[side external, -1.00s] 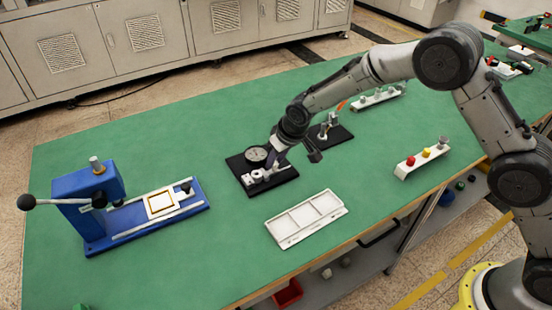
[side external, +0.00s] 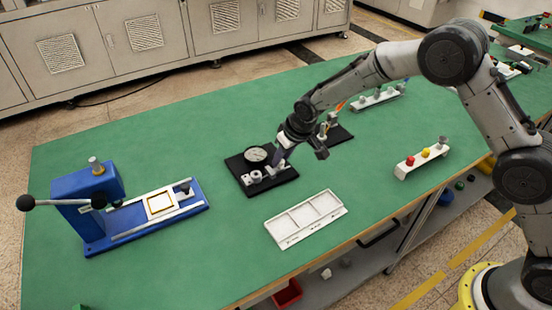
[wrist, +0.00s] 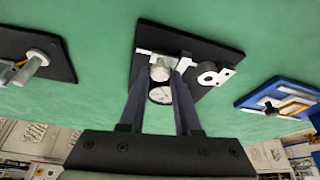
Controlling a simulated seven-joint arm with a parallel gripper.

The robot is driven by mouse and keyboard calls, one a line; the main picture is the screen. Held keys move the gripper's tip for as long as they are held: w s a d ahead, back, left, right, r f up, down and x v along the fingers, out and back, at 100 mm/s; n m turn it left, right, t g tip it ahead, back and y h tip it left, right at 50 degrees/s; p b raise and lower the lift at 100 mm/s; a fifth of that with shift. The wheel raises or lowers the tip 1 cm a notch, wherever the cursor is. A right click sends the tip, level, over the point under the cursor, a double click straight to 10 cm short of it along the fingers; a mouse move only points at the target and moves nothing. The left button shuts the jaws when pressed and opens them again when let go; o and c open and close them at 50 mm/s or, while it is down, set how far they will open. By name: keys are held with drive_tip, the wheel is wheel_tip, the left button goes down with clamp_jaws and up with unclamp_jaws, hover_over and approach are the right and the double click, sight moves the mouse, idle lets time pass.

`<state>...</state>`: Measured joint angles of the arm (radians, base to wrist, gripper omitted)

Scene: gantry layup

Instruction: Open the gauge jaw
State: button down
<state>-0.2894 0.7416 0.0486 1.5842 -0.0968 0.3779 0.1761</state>
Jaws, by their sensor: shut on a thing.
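The gauge stands on a black base plate (side external: 252,187) mid-bench, with a round white-faced dial (side external: 256,154) and small white blocks (side external: 254,176) at its front. My gripper (side external: 279,166) is low over the plate's right part. In the wrist view, the fingers of my gripper (wrist: 160,72) are closed around a pale grey cylindrical knob (wrist: 159,70) on the gauge's white slide (wrist: 184,63). A ring-shaped white block (wrist: 208,74) stands apart to the slide's right in that view. The dial (wrist: 160,95) shows between the fingers. The knob's lower part is partly hidden.
A white compartment tray (side external: 306,219) lies in front of the gauge. A blue lever press (side external: 88,205) stands at left. Another black-based fixture (side external: 340,134) is close behind at right. A white stand with red and yellow knobs (side external: 421,160) is at right. Green bench lies clear between them.

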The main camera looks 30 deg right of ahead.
drive_tip(key=shift+d, duration=0.15)
drive_tip(key=c, duration=0.6)
unclamp_jaws()
drive_tip(key=v, duration=1.4)
